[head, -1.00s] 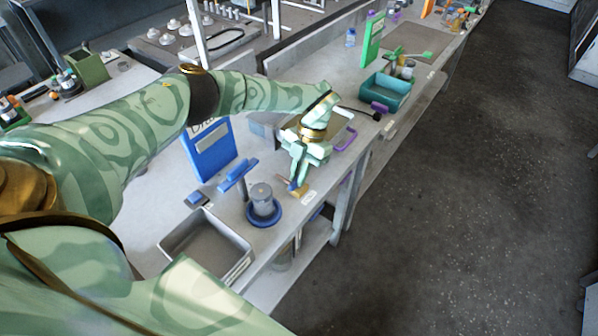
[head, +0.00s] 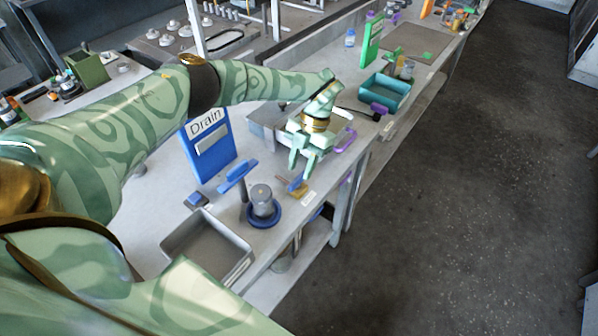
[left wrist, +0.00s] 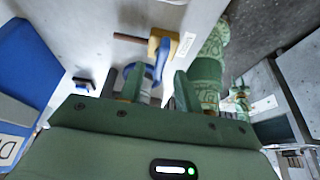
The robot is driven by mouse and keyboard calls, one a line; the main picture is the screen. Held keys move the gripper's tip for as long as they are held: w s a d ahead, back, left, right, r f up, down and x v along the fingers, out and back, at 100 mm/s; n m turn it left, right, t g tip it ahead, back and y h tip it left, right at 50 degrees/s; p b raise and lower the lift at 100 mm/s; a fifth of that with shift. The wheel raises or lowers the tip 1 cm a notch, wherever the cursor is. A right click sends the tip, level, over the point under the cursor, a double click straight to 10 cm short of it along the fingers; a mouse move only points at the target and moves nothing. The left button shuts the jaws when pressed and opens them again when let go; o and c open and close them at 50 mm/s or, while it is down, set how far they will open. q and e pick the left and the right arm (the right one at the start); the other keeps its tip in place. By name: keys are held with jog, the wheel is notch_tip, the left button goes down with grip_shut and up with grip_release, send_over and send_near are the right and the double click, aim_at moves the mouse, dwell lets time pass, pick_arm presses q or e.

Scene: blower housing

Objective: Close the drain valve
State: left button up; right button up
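The drain valve, a small yellow body (head: 301,191) with a blue lever handle (head: 295,184) and a thin brown pipe, sits near the front edge of the bench beside a white label. In the left wrist view the blue lever (left wrist: 163,58) lies across the line of the pipe (left wrist: 130,38), over the yellow body (left wrist: 157,42). My left gripper (head: 301,166) is just above the valve, fingers pointing down. In the left wrist view its two fingers (left wrist: 157,88) stand apart with nothing held between them.
A blue "Drain" board (head: 207,155) stands behind. A grey cylinder in a blue ring (head: 263,211), a blue T-handled post (head: 238,177) and a grey tray (head: 177,250) are left of the valve. A purple handle (head: 345,141) and teal bin (head: 387,92) lie to the right.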

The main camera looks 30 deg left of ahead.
pick_arm(q)
jog(key=v, duration=1.3)
jog(key=shift+w+r, duration=0.15)
jog(key=shift+r, duration=0.1)
jog(key=shift+d, duration=0.1)
